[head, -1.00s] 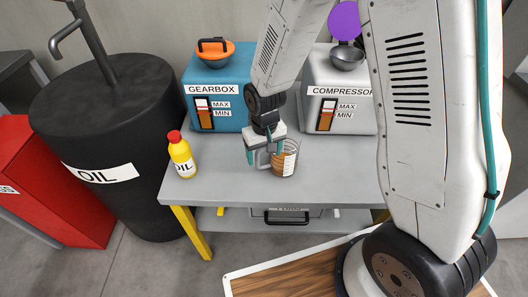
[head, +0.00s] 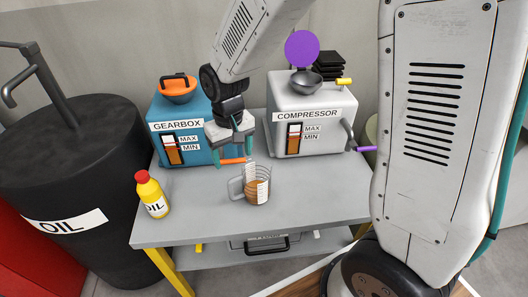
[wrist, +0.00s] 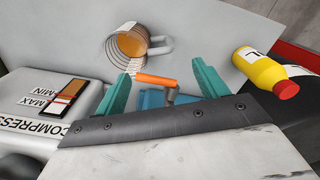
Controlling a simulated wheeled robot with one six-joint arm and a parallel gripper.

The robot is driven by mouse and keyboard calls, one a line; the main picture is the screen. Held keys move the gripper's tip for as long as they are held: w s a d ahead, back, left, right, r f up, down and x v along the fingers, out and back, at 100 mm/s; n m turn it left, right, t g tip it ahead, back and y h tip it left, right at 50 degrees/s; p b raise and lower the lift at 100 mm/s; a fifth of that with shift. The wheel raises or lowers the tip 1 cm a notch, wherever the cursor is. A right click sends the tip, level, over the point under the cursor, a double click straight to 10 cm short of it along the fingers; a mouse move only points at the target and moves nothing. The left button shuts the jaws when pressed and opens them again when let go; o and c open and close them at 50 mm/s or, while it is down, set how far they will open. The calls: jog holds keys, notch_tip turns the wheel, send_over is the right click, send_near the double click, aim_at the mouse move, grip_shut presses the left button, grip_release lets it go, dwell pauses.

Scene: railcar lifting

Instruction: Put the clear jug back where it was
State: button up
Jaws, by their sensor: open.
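The clear jug (head: 257,193), part filled with brown liquid, stands upright on the grey table in front of the gap between the two machines. Its handle points left in the head view. In the wrist view the jug (wrist: 128,45) shows beyond my fingers with its handle to the right. My gripper (head: 234,152) is open and apart from the jug, behind and above it. An orange tap handle (wrist: 157,79) shows between my teal fingers in the wrist view; I cannot tell whether they touch it.
The blue gearbox (head: 160,150) stands left and the white compressor (head: 325,97) right, with a purple tap handle (head: 366,149) beside it. A yellow oil bottle (head: 151,196) stands front left. The table front right is clear.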

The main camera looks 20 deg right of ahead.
jog(key=s+d+r, duration=0.3)
jog(key=s+r, duration=0.2)
jog(key=s, duration=0.2)
jog(key=s+d+r+m, duration=0.1)
jog(key=s+d+r, duration=0.3)
jog(key=s+r, duration=0.2)
jog(key=s+d+r+t, duration=0.1)
jog(key=s+d+r, duration=0.3)
jog(key=s, duration=0.5)
notch_tip(320, 180, up, 2)
jog(key=shift+s+m, duration=0.3)
jog(key=shift+s, duration=0.1)
